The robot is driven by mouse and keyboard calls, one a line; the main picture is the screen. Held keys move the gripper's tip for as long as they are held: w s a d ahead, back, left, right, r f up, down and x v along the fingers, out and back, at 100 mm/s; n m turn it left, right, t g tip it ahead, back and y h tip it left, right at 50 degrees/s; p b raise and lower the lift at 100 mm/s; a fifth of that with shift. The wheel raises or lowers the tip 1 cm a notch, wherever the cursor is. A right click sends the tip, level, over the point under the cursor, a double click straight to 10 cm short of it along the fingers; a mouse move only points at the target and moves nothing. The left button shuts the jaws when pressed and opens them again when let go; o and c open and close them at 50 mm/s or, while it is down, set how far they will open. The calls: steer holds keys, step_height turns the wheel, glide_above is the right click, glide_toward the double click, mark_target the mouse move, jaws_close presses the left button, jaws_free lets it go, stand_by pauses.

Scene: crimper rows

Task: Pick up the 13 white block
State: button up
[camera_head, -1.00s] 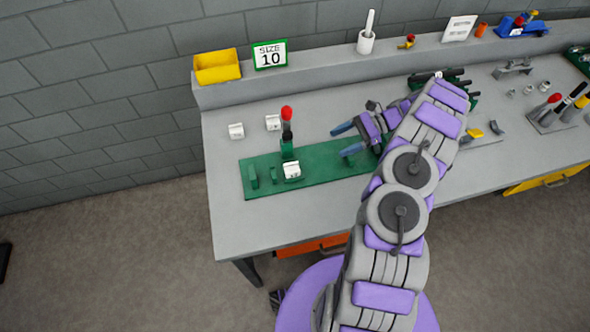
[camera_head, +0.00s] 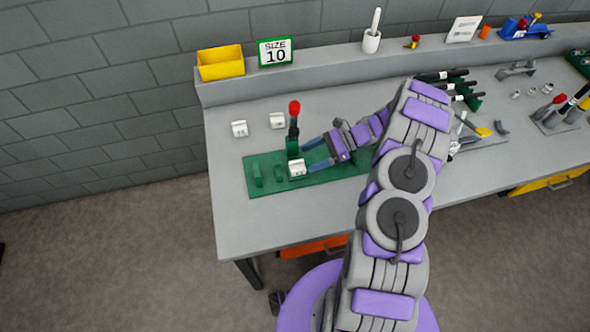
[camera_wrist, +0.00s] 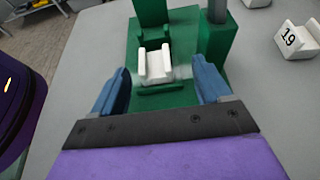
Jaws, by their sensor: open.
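White blocks are in view. One white block (camera_head: 297,168) sits on the green fixture plate (camera_head: 335,168), and it also shows in the wrist view (camera_wrist: 156,64) between my fingers and just beyond them; no number on it is readable. A second white block (camera_wrist: 299,39), marked 19, lies on the grey bench at the right of the wrist view. Two white blocks (camera_head: 239,128) (camera_head: 277,120) lie on the bench behind the plate in the head view; their numbers are too small to read. My gripper (camera_head: 311,156) is open and empty, its blue fingers on either side of the block's near side.
A green press with a red-knobbed lever (camera_head: 293,125) stands beside the block on the plate. The bench's left front is clear.

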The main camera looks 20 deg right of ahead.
mark_target(294, 168)
steer(key=shift+s+a+f+b, duration=0.25)
steer(key=shift+f+b, duration=0.15)
steer(key=shift+f, duration=0.1)
steer(key=b+x, duration=0.1)
steer(key=x, duration=0.2)
steer(key=shift+s, duration=0.2)
steer(key=shift+a, duration=0.6)
steer(key=shift+c, duration=0.9)
steer(key=shift+d, duration=0.55)
steer(key=c, duration=0.6)
steer(key=shift+a, duration=0.25)
steer(key=c, duration=0.3)
